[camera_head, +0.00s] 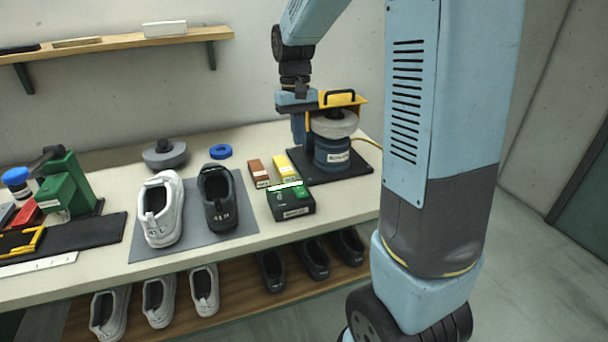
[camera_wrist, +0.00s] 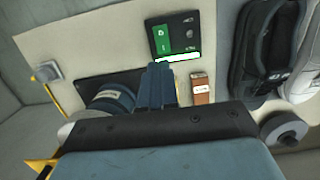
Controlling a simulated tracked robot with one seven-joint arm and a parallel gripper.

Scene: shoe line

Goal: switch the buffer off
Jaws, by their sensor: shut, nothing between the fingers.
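The buffer (camera_head: 332,157) is a blue drum with a grey wheel on top and a yellow guard with a black handle, on a black base plate at the table's right end. Its blue drum also shows in the wrist view (camera_wrist: 112,98). A dark control box (camera_head: 292,210) with a green panel and a bright green-white strip stands in front of it; it also shows in the wrist view (camera_wrist: 187,19). My gripper (camera_head: 298,138) is shut and empty, left of the buffer and above the table. In the wrist view its fingertips (camera_wrist: 158,68) point toward the box; the height gap is unclear.
A rust bar (camera_head: 258,173) and a yellow bar (camera_head: 285,167) lie behind the box. White (camera_head: 160,208) and black (camera_head: 218,198) shoes stand on a grey mat to the left. A blue ring (camera_head: 220,151) and grey wheel (camera_head: 165,154) lie further back.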

